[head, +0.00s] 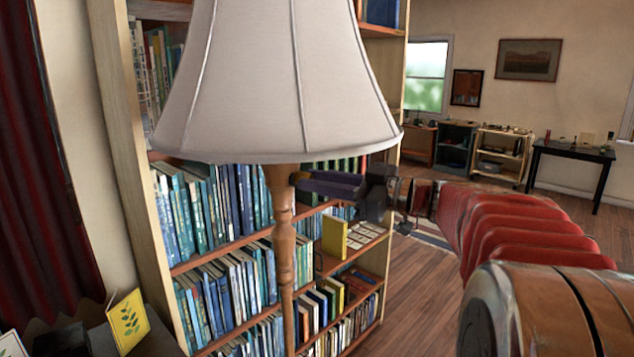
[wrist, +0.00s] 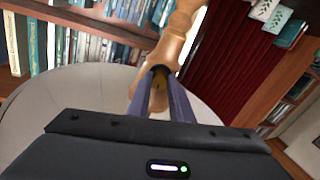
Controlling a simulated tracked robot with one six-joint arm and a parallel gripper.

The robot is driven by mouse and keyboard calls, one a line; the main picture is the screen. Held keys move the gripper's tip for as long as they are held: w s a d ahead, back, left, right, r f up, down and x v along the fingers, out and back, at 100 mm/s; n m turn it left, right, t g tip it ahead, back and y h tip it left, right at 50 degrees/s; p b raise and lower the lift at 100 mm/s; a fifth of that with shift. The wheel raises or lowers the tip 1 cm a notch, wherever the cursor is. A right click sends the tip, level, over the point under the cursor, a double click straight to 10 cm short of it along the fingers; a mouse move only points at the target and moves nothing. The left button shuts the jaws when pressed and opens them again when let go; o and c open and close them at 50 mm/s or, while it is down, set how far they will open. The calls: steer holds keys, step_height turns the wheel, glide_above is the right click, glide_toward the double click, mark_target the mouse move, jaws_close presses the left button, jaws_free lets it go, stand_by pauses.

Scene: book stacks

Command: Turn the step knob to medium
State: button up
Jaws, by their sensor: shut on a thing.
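A floor lamp with a pale fabric shade (head: 280,80) and a turned wooden post (head: 283,245) stands in front of me in the head view. My gripper (head: 300,185) reaches in from the right, just under the shade's rim, with its purple fingers at the post. In the wrist view the post (wrist: 178,42) runs up past the fingertips, with the shade (wrist: 70,95) behind. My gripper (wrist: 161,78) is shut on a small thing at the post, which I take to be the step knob. The fingers mostly hide it, and its setting cannot be read.
A tall bookcase (head: 160,260) full of books stands close behind the lamp. A yellow book (head: 334,236) stands on its lower shelf. A dark table (head: 570,152) and a cart (head: 500,155) are far off at the right, beyond open wooden floor (head: 420,285).

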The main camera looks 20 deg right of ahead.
steer(key=shift+a, duration=0.1)
jaws_close()
steer(key=shift+m, duration=0.4)
steer(key=m, duration=3.4)
steer(key=shift+d+f+g+y, duration=0.2)
steer(key=shift+f+g+y, duration=0.1)
steer(key=shift+g, duration=0.1)
steer(key=shift+r+m, duration=0.1)
steer(key=shift+m, duration=0.2)
